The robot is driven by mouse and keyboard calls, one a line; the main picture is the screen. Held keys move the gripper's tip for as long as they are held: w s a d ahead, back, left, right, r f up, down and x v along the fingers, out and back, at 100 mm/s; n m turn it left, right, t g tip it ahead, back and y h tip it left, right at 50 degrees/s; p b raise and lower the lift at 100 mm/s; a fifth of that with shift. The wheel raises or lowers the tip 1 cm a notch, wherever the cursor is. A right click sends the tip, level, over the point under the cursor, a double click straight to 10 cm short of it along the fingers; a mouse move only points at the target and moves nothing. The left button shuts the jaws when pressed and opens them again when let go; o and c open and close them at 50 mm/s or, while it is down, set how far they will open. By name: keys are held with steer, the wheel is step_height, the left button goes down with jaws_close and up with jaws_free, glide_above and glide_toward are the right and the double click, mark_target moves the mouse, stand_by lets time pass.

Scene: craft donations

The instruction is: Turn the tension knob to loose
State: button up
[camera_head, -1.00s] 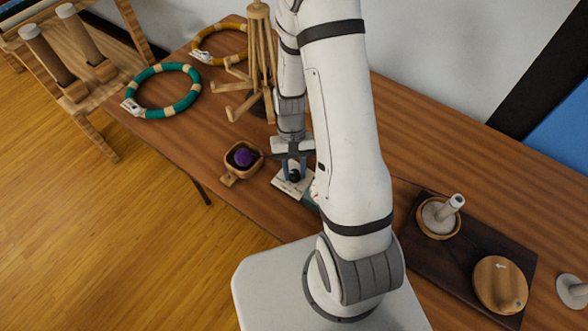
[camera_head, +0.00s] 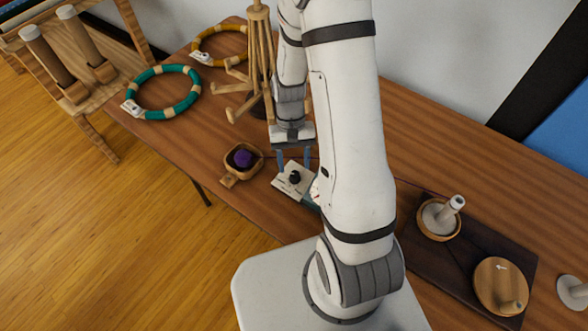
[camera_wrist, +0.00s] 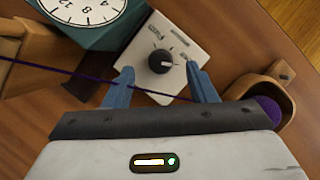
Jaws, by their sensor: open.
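The black tension knob (camera_head: 295,178) sits on a pale plate (camera_head: 284,185). In the wrist view the knob (camera_wrist: 160,61) has a white mark pointing to the right, and small markings surround it on the plate (camera_wrist: 155,25); their wording is too small to read. My gripper (camera_head: 295,162) is open, with its blue fingers apart and raised off the knob. In the wrist view my gripper (camera_wrist: 160,70) has one finger to each side, with the knob between them in the picture, touching neither.
A purple yarn ball (camera_head: 243,158) sits in a wooden bowl (camera_head: 228,180) left of the plate. A teal box (camera_wrist: 98,38) with a numbered white dial adjoins the plate. A wooden stand (camera_head: 258,50) rises behind.

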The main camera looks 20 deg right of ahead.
steer(key=shift+v, duration=2.1)
step_height(320, 180, up, 12)
steer(key=n+t, duration=0.1)
steer(key=t, duration=0.2)
glide_above(295, 171)
steer(key=s+r+n+t, duration=0.1)
steer(key=s+r+t, duration=0.3)
steer(key=s+r, duration=0.3)
steer(key=shift+s+a+r+h, duration=0.2)
steer(key=shift+s+r+h, duration=0.2)
steer(key=shift+r, duration=0.55)
steer(key=shift+c, duration=0.5)
